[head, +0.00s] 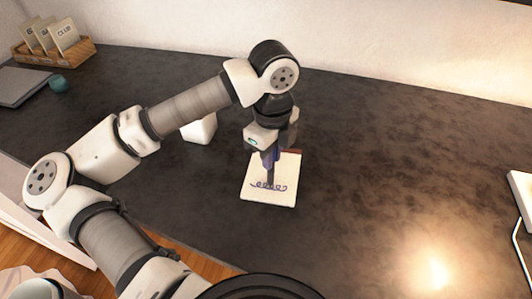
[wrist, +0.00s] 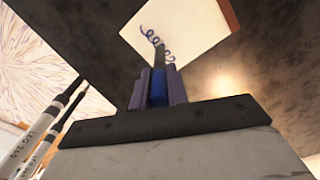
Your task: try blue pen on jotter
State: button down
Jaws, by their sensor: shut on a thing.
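The jotter (head: 281,193) is a small cream pad with a dark red strip at its far edge, lying on the dark counter. It also shows in the wrist view (wrist: 193,28). A looping blue scribble (head: 259,186) runs across its lower part. My gripper (head: 270,158) is above the jotter, pointing down. In the wrist view my gripper (wrist: 157,90) is shut on the blue pen (wrist: 158,93), with a purple finger on each side. The pen's lower end reaches the scribble; I cannot tell whether its tip touches the paper.
The dark counter (head: 375,145) is clear to the right of the jotter. A white block-like object (head: 200,128) stands behind my arm. A wooden tray (head: 52,56) with cards, a teal ball-like object (head: 58,84) and a grey slab (head: 22,86) are at the far left. A white object (head: 524,195) is at the right edge.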

jog(key=shift+s+d+b, duration=0.15)
jog(key=shift+d+b, duration=0.05)
jog(key=shift+d, duration=0.4)
jog(key=shift+s+d+b, duration=0.15)
jog(key=shift+d, duration=0.4)
notch_tip(320, 180, up, 6)
jog(key=p, duration=0.3)
